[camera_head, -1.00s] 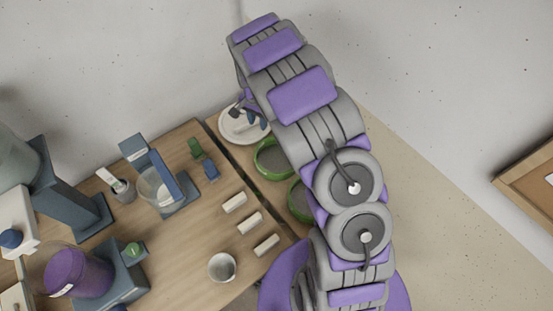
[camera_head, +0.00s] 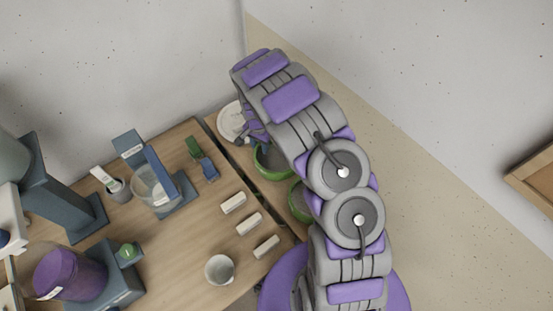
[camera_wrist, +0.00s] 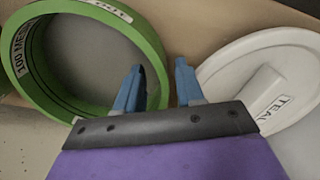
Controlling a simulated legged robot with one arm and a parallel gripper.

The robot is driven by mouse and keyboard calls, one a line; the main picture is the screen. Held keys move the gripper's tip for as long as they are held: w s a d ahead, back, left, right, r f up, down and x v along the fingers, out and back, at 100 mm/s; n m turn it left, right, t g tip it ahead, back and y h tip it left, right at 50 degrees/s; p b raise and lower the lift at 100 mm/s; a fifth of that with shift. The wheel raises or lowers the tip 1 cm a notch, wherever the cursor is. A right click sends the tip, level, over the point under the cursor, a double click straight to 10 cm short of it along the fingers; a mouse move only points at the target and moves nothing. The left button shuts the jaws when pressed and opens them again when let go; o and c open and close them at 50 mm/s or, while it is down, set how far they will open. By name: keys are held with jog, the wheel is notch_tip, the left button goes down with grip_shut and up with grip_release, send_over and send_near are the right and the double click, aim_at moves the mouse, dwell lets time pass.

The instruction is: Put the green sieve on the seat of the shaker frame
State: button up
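A green sieve (camera_wrist: 150,50) marked "100 MESH" fills the upper left of the wrist view. My gripper (camera_wrist: 158,85) is open; its left finger shows over the ring's opening and its right finger outside the ring, with part of the green wall between them. I cannot tell whether they touch it. In the head view, one green sieve (camera_head: 272,176) lies just below my gripper (camera_head: 256,138), and a second green sieve (camera_head: 297,207) is partly hidden by my arm. A blue-grey stand (camera_head: 182,199) holding a clear vessel may be the shaker frame; I cannot tell for sure.
A white lid (camera_wrist: 225,75) marked "TEAL" lies right of the gripper. The wooden table holds white blocks (camera_head: 249,223), a cup (camera_head: 220,269), a purple container (camera_head: 70,275) and a dark blue stand (camera_head: 60,205). The wall is close behind.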

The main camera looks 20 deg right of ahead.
jog(key=shift+f, duration=0.3)
grip_shut()
jog(key=shift+r, duration=0.15)
dwell(0.3)
